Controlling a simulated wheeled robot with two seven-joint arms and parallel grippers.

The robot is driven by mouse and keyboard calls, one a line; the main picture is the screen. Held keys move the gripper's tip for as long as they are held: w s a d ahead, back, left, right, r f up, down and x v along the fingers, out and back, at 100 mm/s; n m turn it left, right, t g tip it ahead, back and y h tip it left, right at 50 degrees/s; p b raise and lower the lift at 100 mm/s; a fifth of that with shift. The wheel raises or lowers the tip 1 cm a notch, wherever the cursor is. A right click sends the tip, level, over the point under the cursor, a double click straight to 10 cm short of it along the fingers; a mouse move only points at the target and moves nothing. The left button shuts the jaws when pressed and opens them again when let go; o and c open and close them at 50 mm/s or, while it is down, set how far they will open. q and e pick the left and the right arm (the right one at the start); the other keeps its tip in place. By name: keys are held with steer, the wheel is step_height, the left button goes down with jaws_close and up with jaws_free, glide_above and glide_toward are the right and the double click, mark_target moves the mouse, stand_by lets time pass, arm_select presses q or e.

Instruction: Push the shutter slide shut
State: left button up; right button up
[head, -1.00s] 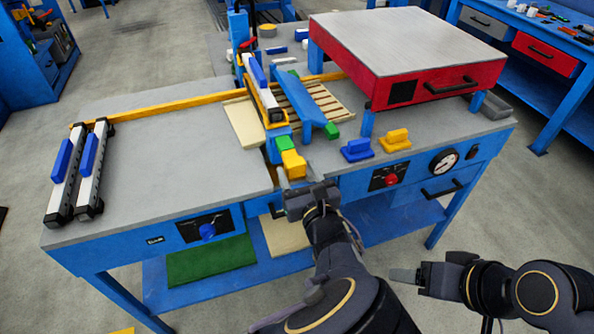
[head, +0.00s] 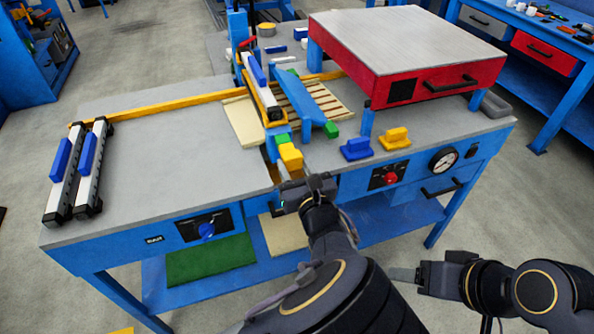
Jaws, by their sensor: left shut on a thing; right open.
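The part I take to be the shutter slide ends in a yellow block (head: 290,156) at the table's front edge, with a green piece (head: 283,139) just behind it. It lies in line with the blue and yellow frame in the table's middle. My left gripper (head: 293,174) is at the front edge, its fingers closed at the yellow block; its wrist hides part of the edge below. My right gripper (head: 404,274) is open and empty, low at the right, in front of the table and away from it.
A red box with a grey top (head: 420,70) stands at the right. Two white rails with blue handles (head: 78,170) lie at the left. The table's left surface (head: 170,150) is largely bare.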

arm_select(q)
steer(key=shift+x, duration=1.4)
steer(key=o, duration=0.8)
steer(key=shift+o, duration=0.2)
steer(key=p+v, duration=0.1)
steer(key=v, duration=0.8)
steer(key=shift+p, duration=0.35)
steer(key=s+a+f+n+g+p, duration=0.15)
steer(key=s+a+n+g, duration=0.25)
steer(key=a+n+g, duration=0.5)
steer(key=s+a+f+n+g, duration=0.2)
steer(key=s+a+n+g, duration=0.2)
steer(key=a+n, duration=0.5)
steer(key=s+a+r+n+h, duration=0.2)
steer(key=s+r+n+h, duration=0.2)
steer(key=s+n, duration=0.2)
steer(key=s+a+r+n+t+h, duration=0.1)
steer(key=s+a+r+n+h, duration=0.1)
steer(key=s+r+n+h, duration=0.2)
steer(key=s+n+h+p, duration=0.1)
steer(key=s+n, duration=0.2)
steer(key=n, duration=0.3)
steer(key=shift+a+r+t+h, duration=0.3)
steer(key=shift+a+r, duration=0.05)
steer(key=shift+a, duration=0.05)
